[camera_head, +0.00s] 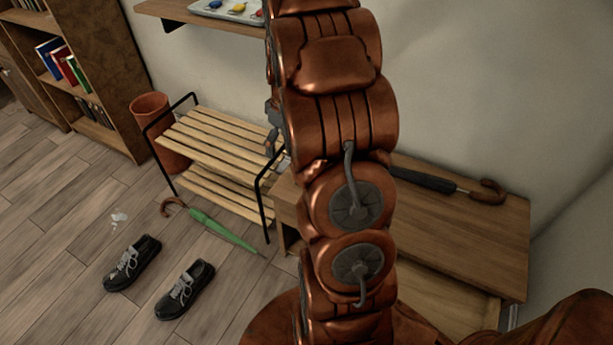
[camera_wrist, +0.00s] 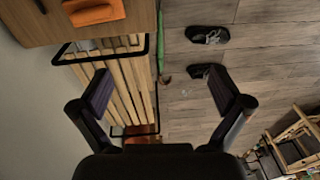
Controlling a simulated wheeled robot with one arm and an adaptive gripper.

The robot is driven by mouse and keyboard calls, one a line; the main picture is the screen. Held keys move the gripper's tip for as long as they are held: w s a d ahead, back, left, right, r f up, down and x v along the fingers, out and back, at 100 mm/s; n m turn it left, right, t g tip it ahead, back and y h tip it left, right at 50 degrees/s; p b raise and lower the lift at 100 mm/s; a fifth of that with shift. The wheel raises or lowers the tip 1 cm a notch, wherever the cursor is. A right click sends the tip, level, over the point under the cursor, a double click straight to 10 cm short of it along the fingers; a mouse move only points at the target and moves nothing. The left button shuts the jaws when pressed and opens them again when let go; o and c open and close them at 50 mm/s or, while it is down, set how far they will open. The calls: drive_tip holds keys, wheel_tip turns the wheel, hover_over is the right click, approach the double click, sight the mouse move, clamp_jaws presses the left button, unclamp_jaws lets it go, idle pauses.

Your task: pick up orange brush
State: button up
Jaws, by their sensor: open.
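An orange object (camera_wrist: 95,13), which looks like the orange brush, lies on the wooden cabinet top (camera_wrist: 30,22) at the upper left of the wrist view. Its upper part is cut off by the picture edge. My gripper (camera_wrist: 164,92) is open and empty, its two dark fingers wide apart. In the head view, my arm covers part of the cabinet (camera_head: 450,235), and the orange object does not show there.
A slatted rack (camera_head: 215,137) stands beside the cabinet. A dark umbrella (camera_head: 425,179) lies on the cabinet top. A green umbrella (camera_head: 222,231) and two black shoes (camera_head: 133,264) (camera_head: 185,290) are on the floor. A wall shelf (camera_head: 175,12) holds a tray (camera_head: 225,9). Floor at left is mostly free.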

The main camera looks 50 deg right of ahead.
drive_tip(key=shift+n+t, duration=0.4)
drive_tip(key=shift+n, duration=0.1)
drive_tip(key=d+f+b, duration=0.1)
drive_tip(key=d+f, duration=0.3)
drive_tip(key=w+d+f+b, duration=0.1)
drive_tip(key=d+f, duration=0.3)
drive_tip(key=d+f+b, duration=0.1)
drive_tip(key=d+f, duration=0.3)
drive_tip(key=f, duration=0.1)
drive_tip(key=shift+w+d, duration=0.2)
drive_tip(key=shift+d, duration=0.1)
drive_tip(key=shift+w+a+f, duration=0.1)
drive_tip(key=shift+w+f, duration=0.15)
drive_tip(key=shift+f, duration=0.85)
drive_tip(key=shift+w+f, duration=0.2)
drive_tip(key=shift+f, duration=0.9)
drive_tip(key=shift+w+a+f, duration=0.1)
drive_tip(key=shift+w+f, duration=0.15)
drive_tip(key=shift+f, duration=0.85)
drive_tip(key=shift+c, duration=0.3)
drive_tip(key=c, duration=0.9)
drive_tip(key=shift+r, duration=0.1)
